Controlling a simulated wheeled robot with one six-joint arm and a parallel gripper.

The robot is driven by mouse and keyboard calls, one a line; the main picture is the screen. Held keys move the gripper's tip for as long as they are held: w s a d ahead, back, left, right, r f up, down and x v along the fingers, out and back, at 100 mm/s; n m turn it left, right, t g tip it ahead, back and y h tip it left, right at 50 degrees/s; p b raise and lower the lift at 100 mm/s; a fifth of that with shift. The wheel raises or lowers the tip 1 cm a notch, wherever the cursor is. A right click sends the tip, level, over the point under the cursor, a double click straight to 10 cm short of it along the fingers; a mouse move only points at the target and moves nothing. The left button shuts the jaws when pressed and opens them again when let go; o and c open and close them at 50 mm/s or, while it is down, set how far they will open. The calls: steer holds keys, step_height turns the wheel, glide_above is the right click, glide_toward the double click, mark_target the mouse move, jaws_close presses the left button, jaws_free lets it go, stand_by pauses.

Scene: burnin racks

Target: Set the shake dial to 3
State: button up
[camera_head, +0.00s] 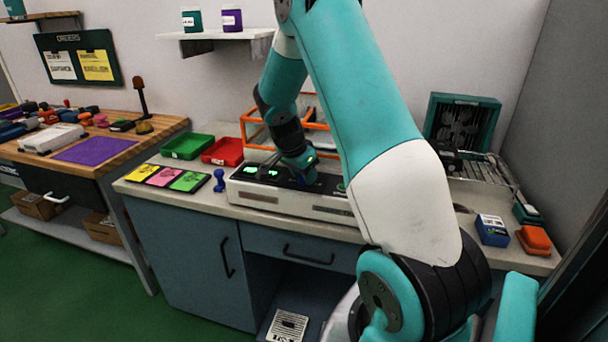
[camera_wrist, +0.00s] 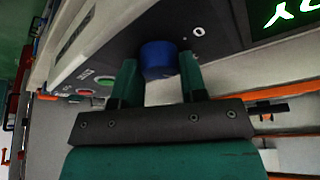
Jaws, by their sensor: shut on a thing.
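The shake dial, a round blue knob (camera_wrist: 160,54), stands out from the black panel in the wrist view. My gripper (camera_wrist: 158,68) has its two teal fingers on opposite sides of the knob, shut on it. A white "0" mark is on the panel just right of the knob; I cannot read the dial's setting. In the head view my gripper (camera_head: 304,166) is down at the panel of the white machine (camera_head: 290,202), and the arm hides part of it. Green displays (camera_head: 262,172) glow on the panel's left side.
A red button (camera_wrist: 84,92) and a green button (camera_wrist: 105,79) sit near the dial. An orange-framed rack (camera_head: 250,132) stands behind the machine. Green (camera_head: 188,146) and red trays (camera_head: 222,152) lie to its left, and a blue box (camera_head: 492,230) stands at right.

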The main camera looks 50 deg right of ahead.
steer(key=shift+m+g, duration=0.4)
steer(key=shift+m, duration=0.7)
steer(key=o, duration=0.9)
steer(key=v, duration=1.7)
steer(key=shift+d+r, duration=0.15)
steer(key=shift+r, duration=0.1)
